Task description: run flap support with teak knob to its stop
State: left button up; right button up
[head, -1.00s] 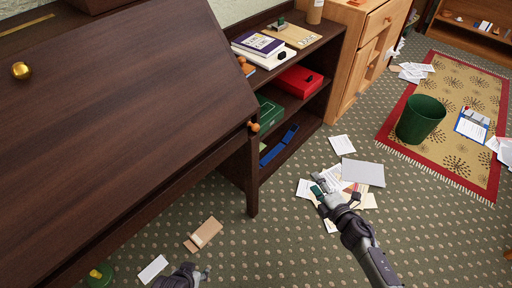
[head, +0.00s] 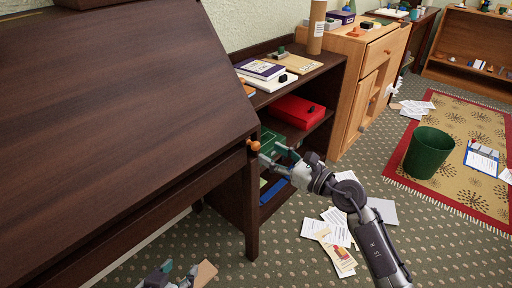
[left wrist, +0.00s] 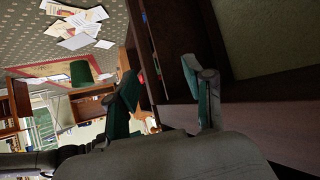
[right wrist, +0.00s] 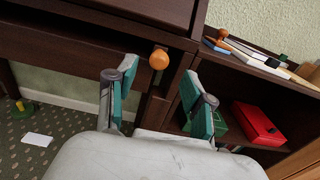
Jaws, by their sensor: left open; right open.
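The teak knob (head: 253,145) is a small orange-brown ball on the front end of the flap support, just under the right corner of the dark wooden desk flap (head: 110,110). In the right wrist view the knob (right wrist: 159,59) shows between and beyond the fingertips, untouched. My right gripper (head: 281,155) is open and empty, just right of the knob in the head view. My left gripper (head: 172,273) is low at the bottom edge of the head view, open and empty; its teal finger pads show in the left wrist view (left wrist: 165,95). The support's length is mostly hidden.
A dark shelf (head: 335,62) beside the desk holds books, a red box (head: 298,112) and a green box. A wooden cabinet (head: 375,60) stands beyond. Papers (head: 335,235) litter the carpet, and a green bin (head: 428,152) stands on the rug.

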aim_at(259, 147)
jog(key=b+x, duration=0.1)
jog(key=x, duration=0.4)
jog(key=shift+w+a, duration=0.45)
jog(key=shift+a, duration=0.05)
pick_arm(q)
jog(key=w+r+t, duration=0.1)
jog(key=r, duration=0.1)
jog(key=w+d+r+t+h, duration=0.1)
jog(key=w+r+t, duration=0.1)
jog(key=shift+d, duration=0.2)
pick_arm(e)
grip_shut()
jog(key=shift+s+d, duration=0.1)
